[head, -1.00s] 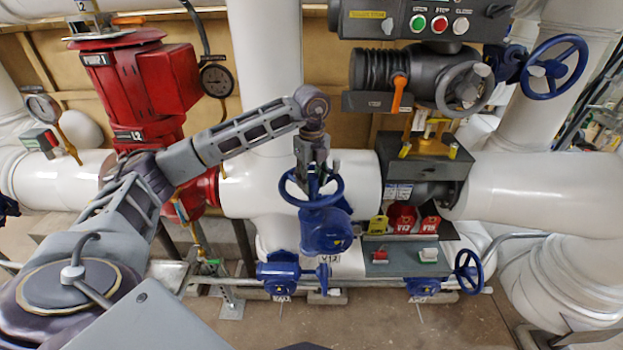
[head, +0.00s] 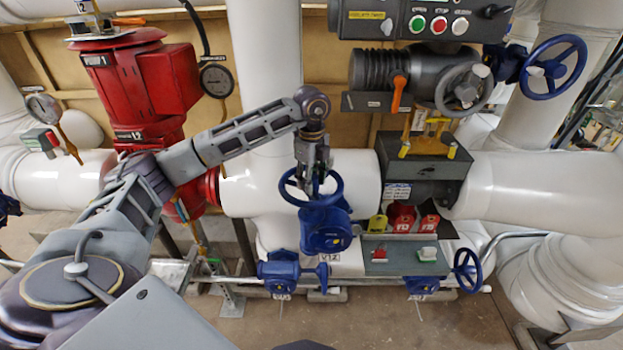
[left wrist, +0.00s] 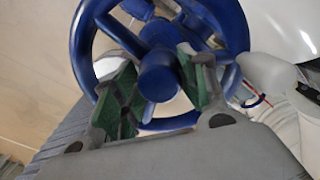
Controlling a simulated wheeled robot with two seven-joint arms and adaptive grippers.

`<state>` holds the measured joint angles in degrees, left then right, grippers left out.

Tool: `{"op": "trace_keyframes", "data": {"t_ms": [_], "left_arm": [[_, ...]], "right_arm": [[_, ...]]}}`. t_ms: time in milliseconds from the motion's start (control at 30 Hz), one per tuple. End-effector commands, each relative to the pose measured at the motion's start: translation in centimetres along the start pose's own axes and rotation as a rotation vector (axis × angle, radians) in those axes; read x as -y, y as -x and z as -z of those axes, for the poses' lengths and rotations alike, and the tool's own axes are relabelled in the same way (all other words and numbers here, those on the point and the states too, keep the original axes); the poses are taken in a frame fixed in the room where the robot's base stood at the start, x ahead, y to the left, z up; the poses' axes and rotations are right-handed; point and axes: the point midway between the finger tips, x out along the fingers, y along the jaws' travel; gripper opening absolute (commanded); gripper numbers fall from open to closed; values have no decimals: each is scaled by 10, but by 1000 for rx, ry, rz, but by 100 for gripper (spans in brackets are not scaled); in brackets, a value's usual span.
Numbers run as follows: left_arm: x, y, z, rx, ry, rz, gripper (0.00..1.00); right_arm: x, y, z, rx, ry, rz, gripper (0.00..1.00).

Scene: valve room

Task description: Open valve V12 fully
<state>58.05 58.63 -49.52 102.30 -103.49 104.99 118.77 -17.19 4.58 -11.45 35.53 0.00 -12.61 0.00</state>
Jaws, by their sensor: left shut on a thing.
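Valve V12 has a blue handwheel (head: 339,191) on a blue body (head: 326,232), with a tag (head: 330,258) reading V12 below it. My left gripper (head: 314,187) comes down on the handwheel from above and is shut on it at the middle. In the left wrist view, the green-padded fingers of the left gripper (left wrist: 162,88) lie on both sides of the hub of the blue handwheel (left wrist: 85,40). Part of the wheel's spokes is hidden behind the fingers. The right gripper does not show.
A grey shelf (head: 397,262) with red and yellow tags stands right of V12. Smaller blue valves (head: 281,270) sit below on a thin pipe. A red pump (head: 150,85) is at the left. A grey actuator with a handwheel (head: 463,90) and a larger blue handwheel (head: 553,67) are at upper right.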

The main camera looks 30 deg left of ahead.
Motion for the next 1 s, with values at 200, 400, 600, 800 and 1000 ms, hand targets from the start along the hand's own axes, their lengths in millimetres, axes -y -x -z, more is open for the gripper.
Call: {"op": "trace_keyframes", "data": {"t_ms": [200, 400, 600, 800, 1000], "left_arm": [[-2, -6, 1, 0, 126, -13, 16], [-2, -6, 1, 2, 245, -12, 17], [-2, -6, 0, 3, 363, -13, 17], [-3, -7, 0, 5, 468, -13, 17], [-3, -7, -1, 6, 494, -13, 17]], "right_arm": [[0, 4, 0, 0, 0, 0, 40], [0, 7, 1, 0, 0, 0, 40], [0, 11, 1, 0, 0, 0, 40], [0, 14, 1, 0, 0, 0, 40], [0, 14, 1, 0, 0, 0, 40]]}}
